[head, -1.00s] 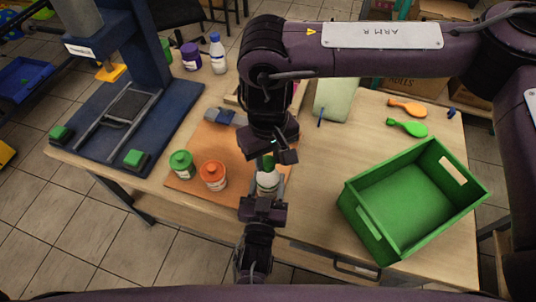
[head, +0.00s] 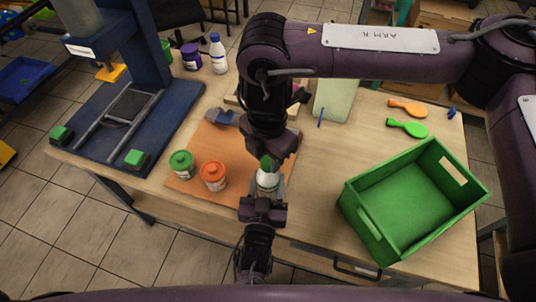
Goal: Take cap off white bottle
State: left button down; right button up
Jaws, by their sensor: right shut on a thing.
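The white bottle (head: 267,182) stands near the front edge of the table, on the right part of an orange-brown mat (head: 213,140). Its green cap (head: 266,163) shows just under my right gripper (head: 267,158), which comes down from above and is shut on the cap. The cap is at the bottle's top; I cannot tell whether it is loose. My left gripper (head: 264,190) reaches in from the near side, its fingers around the bottle's body, and looks shut on it. The wrists partly hide both contacts.
A green-lidded jar (head: 181,164) and an orange-lidded jar (head: 213,176) stand left of the bottle. A green crate (head: 400,200) is to the right. A blue press (head: 125,110) stands at the left.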

jog(key=n, duration=0.4)
jog(key=shift+n, duration=0.3)
jog(key=n, duration=1.1)
jog(key=shift+r, duration=0.1)
jog(key=n, duration=0.8)
jog(key=shift+n, duration=0.3)
jog(key=n, duration=0.8)
jog(key=shift+r, duration=0.3)
